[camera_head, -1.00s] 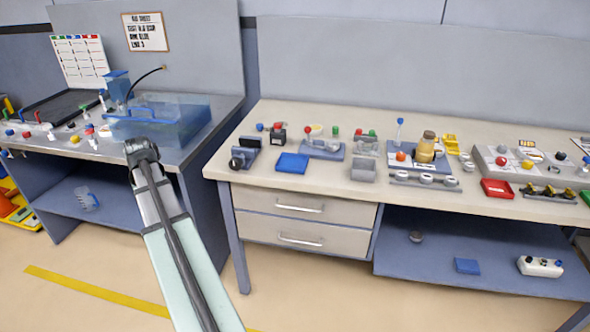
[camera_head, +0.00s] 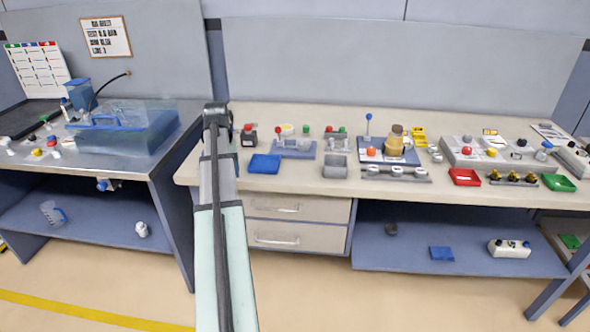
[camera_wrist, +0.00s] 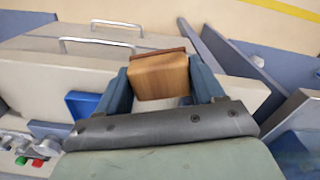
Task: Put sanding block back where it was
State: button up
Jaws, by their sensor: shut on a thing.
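The sanding block (camera_wrist: 159,76) is a wooden, light brown block with a dark reddish-brown layer on its far edge. In the wrist view it sits between the two blue-grey fingers of my gripper (camera_wrist: 162,82), which are shut on it. In the head view my arm reaches up to the left end of the right-hand workbench (camera_head: 420,186). The gripper and block are hidden there behind my arm. The wrist view shows the block in front of the drawer fronts and bench top, held apart from them as far as I can tell.
Two drawers (camera_head: 290,208) and a lower shelf (camera_head: 400,255) are below. A sink bench (camera_head: 160,160) stands left, across a gap.

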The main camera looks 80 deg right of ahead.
aim_at(295, 169)
jog(key=shift+s+d+r+m, duration=1.15)
jog(key=shift+s+d, duration=2.3)
jog(key=shift+s, duration=1.9)
jog(key=shift+s+d+r+m, duration=0.75)
jog(key=shift+s+d+r, duration=0.7)
jog(key=shift+s+d, duration=2.95)
jog(key=f, duration=0.3)
jog(key=s+a+f, duration=0.1)
jog(key=f, duration=0.2)
jog(key=s+f, duration=0.1)
jog(key=f, duration=0.2)
jog(key=shift+a, duration=0.4)
jog(key=shift+f, duration=0.1)
jog(key=o, duration=1)
notch_tip(295, 169, up, 12)
